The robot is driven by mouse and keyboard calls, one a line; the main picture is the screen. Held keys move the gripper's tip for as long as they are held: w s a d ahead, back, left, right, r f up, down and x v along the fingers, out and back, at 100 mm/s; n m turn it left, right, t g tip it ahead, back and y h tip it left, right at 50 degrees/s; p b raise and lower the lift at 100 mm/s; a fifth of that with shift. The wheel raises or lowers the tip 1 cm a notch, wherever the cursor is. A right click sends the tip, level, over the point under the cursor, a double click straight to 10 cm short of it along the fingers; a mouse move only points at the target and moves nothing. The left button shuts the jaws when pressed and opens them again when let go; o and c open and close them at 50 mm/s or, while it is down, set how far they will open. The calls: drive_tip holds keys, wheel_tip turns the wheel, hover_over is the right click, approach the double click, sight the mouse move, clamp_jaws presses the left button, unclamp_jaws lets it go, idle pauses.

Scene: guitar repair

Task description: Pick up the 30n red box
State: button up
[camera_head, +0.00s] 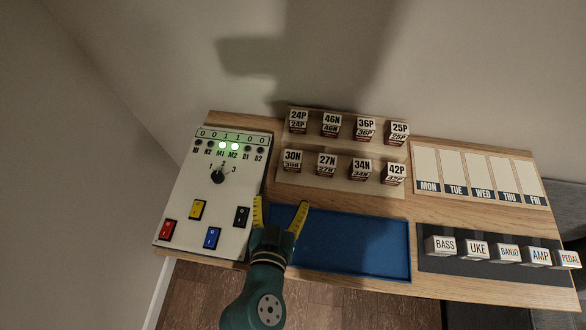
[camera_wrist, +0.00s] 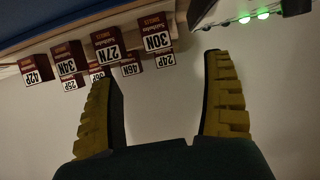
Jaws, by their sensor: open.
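The 30N box (camera_head: 292,160) stands at the left end of the front row on a wooden stepped rack, with a white label and a dark red lower part. In the wrist view the 30N box (camera_wrist: 157,38) appears upside down near the top, ahead of the space between the fingers. My gripper (camera_head: 281,206) has yellow fingers and is open and empty. It is in front of the rack, over the gap between the control panel and the blue tray, apart from the box. The fingers also show in the wrist view (camera_wrist: 160,75).
The 27N box (camera_head: 327,164) stands just right of 30N, and the 24P box (camera_head: 299,121) is behind it. A white control panel (camera_head: 186,216) with switches is at left. An empty blue tray (camera_head: 356,247) lies in front of the rack. A weekday board (camera_head: 480,206) and labelled blocks (camera_head: 476,250) are at right.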

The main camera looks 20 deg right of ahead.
sight(292, 161)
drive_tip(key=b+x, duration=0.1)
drive_tip(key=x, duration=0.4)
drive_tip(key=r+b+x, duration=0.1)
drive_tip(key=x, duration=0.4)
drive_tip(key=d+b+x, duration=0.1)
drive_tip(key=x, duration=0.4)
drive_tip(key=shift+w+r, duration=0.35)
drive_tip(key=c, duration=1.4)
